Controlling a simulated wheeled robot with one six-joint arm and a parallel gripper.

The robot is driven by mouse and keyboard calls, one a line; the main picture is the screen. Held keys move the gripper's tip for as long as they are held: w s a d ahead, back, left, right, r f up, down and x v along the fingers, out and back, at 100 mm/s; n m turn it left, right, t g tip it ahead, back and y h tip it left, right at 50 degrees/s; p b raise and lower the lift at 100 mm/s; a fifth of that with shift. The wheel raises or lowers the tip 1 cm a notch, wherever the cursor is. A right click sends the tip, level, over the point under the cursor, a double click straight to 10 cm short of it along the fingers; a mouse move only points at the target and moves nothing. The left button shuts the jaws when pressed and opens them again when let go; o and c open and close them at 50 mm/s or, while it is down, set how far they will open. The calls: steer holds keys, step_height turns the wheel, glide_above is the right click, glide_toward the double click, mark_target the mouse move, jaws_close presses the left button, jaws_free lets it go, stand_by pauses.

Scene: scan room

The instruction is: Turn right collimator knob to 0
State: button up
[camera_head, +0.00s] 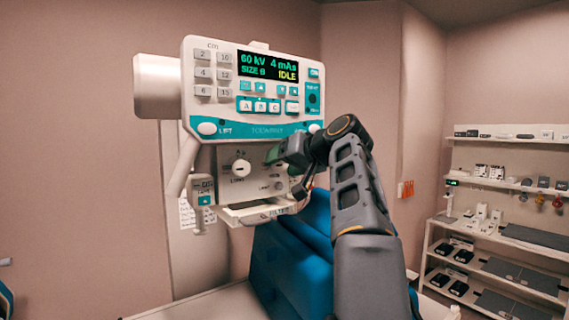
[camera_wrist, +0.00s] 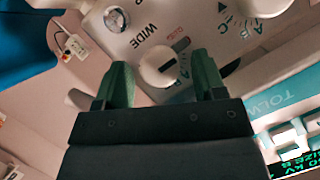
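The collimator face (camera_head: 225,158) sits below the teal-trimmed control panel. The right collimator knob (camera_wrist: 165,70), white and round with a dark mark, shows in the wrist view beside the word WIDE and a small scale. My gripper (camera_wrist: 162,78) is open, with one green finger on each side of this knob. Gaps show between the fingers and the knob. In the head view my gripper (camera_head: 276,156) is at the right of the collimator face and hides this knob. The left knob (camera_head: 241,168), above the word LONG, is clear of it.
The control panel (camera_head: 225,90) reads IDLE just above my gripper. A silver round button (camera_wrist: 116,19) is near the knob. A tray (camera_head: 258,209) juts out below the collimator, above a blue chair-like block (camera_head: 290,262). Shelves (camera_head: 500,182) stand far right.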

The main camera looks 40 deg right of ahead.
steer(key=shift+s+r, duration=0.1)
steer(key=v, duration=1.3)
steer(key=shift+s, duration=0.3)
steer(key=shift+d+r, duration=0.1)
steer(key=shift+d, duration=0.05)
